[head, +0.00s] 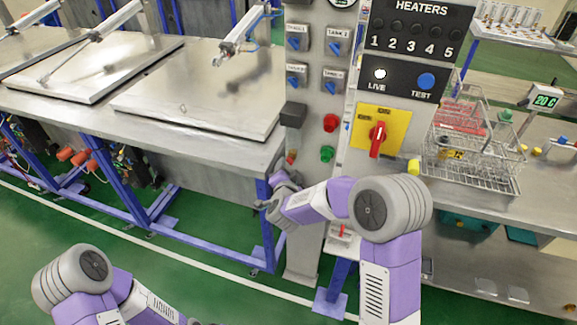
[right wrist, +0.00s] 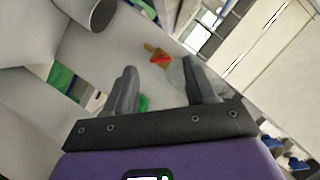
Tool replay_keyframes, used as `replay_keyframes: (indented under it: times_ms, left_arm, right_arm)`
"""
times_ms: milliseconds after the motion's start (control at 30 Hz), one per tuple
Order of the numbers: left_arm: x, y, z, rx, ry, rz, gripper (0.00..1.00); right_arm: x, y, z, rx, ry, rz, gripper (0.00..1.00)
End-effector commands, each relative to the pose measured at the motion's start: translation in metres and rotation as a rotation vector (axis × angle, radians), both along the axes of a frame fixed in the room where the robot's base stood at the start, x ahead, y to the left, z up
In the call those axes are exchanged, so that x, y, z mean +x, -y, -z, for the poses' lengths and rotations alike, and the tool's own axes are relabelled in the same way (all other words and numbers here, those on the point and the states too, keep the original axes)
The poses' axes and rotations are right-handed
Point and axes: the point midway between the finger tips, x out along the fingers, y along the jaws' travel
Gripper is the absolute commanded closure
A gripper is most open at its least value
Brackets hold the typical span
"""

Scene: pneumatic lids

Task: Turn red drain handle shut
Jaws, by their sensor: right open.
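The red drain handle (right wrist: 160,60) sits on a brass valve body (right wrist: 150,49) in the right wrist view. It lies beyond my right gripper (right wrist: 159,67), between the two fingertips in the picture. The fingers are apart with nothing between them, and I see no contact with the handle. In the head view, a small red and brass fitting (head: 291,157) shows on the panel's left side, just above my right gripper (head: 279,188). The handle's exact angle is too small to tell. My left arm is at the lower left; its gripper is outside the picture.
The control panel has a red button (head: 331,122), a green button (head: 327,154) and a red rotary switch (head: 377,138) on yellow. A steel table with lids (head: 200,90) stands left. Wire baskets (head: 465,150) stand on the right bench. Green floor is free in front.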

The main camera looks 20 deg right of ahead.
Motion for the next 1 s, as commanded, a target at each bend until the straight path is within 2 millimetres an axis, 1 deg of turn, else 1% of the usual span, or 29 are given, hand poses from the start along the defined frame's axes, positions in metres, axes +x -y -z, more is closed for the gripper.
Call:
replay_keyframes:
  times_ms: [33,100,200,300,400,833,867,933,967,1000]
  left_arm:
    - [0.0,0.0,-0.001,0.0,0.0,0.0,0.02]
    - [0.0,0.0,-0.001,0.0,0.0,0.0,0.02]
    - [0.0,0.0,-0.002,0.0,0.0,0.0,0.02]
    - [0.0,0.0,-0.002,0.0,0.0,0.0,0.02]
    - [0.0,0.0,-0.002,0.0,0.0,0.0,0.02]
    - [0.0,0.0,-0.002,0.0,0.0,0.0,0.02]
    - [0.0,0.0,-0.002,0.0,0.0,0.0,0.02]
    - [0.0,0.0,-0.002,0.0,0.0,0.0,0.02]
    - [0.0,0.0,-0.002,0.0,0.0,0.0,0.02]
    - [0.0,0.0,-0.002,0.0,0.0,0.0,0.02]
  right_arm:
    - [-0.009,-0.004,-0.004,-0.001,0.001,-0.002,0.45]
    - [-0.019,-0.007,-0.007,-0.001,0.001,-0.002,0.45]
    - [-0.03,-0.01,-0.01,-0.001,0.001,-0.002,0.45]
    - [-0.037,-0.012,-0.012,-0.001,0.0,-0.001,0.45]
    - [-0.039,-0.013,-0.012,-0.001,0.0,0.0,0.45]
    - [-0.039,-0.013,-0.011,-0.001,-0.002,-0.001,0.45]
    - [-0.039,-0.013,-0.009,-0.002,-0.007,-0.004,0.45]
    - [-0.041,-0.014,0.004,-0.01,-0.038,-0.027,0.45]
    - [-0.043,-0.015,0.013,-0.017,-0.06,-0.043,0.45]
    - [-0.046,-0.017,0.03,-0.025,-0.103,-0.074,0.45]
